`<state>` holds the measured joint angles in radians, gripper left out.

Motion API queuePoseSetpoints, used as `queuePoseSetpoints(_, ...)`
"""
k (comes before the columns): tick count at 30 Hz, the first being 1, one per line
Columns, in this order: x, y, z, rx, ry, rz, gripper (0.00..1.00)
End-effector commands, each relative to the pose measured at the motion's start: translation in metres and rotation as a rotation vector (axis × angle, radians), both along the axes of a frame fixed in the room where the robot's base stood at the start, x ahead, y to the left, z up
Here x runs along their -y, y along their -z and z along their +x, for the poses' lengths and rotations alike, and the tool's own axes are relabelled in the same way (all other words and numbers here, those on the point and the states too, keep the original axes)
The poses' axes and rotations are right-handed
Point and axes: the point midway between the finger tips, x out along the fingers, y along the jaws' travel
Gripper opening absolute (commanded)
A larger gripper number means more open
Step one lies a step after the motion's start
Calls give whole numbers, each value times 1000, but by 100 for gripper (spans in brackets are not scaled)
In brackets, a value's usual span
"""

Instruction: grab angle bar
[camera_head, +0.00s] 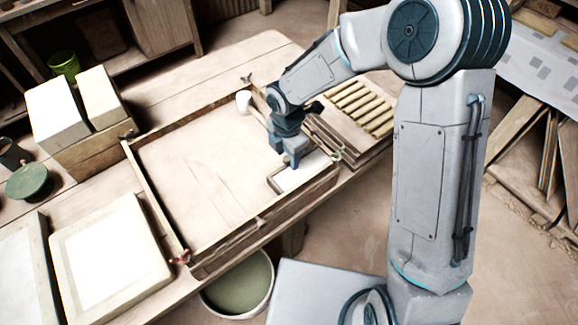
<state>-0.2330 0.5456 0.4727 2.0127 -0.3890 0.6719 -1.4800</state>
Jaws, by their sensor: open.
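My gripper (293,162) points down over the right front corner of a shallow wooden frame (160,205) on the workbench. Its jaws are open, and the arm partly hides the space around them. Just below the fingertips lies a small white slab (305,173) with a thin brown edging along its left and front sides. This edging may be the angle bar, but it is too small to tell. I cannot tell whether the fingers touch it.
Pale blocks (57,112) stand at the back left, near a green cup (65,66). A white-faced slab (110,255) lies at the front left. A slatted rack (362,107) sits right of the frame. A bucket (238,285) stands below the bench edge. The frame's middle is clear.

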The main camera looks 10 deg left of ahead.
Motion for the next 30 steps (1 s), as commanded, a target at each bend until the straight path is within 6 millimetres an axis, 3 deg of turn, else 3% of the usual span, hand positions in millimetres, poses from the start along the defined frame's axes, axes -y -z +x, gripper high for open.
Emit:
queuePoseSetpoints(4, 0, 15, 0, -1, 0, -1, 47)
queuePoseSetpoints(11, 0, 17, 0, 2, 0, 1, 47)
queuePoseSetpoints(12, 0, 17, 0, 2, 0, 1, 44)
queuePoseSetpoints(17, 0, 17, 0, 1, 1, 0, 0)
queuePoseSetpoints(30, 0, 12, 1, 3, 2, 1, 0)
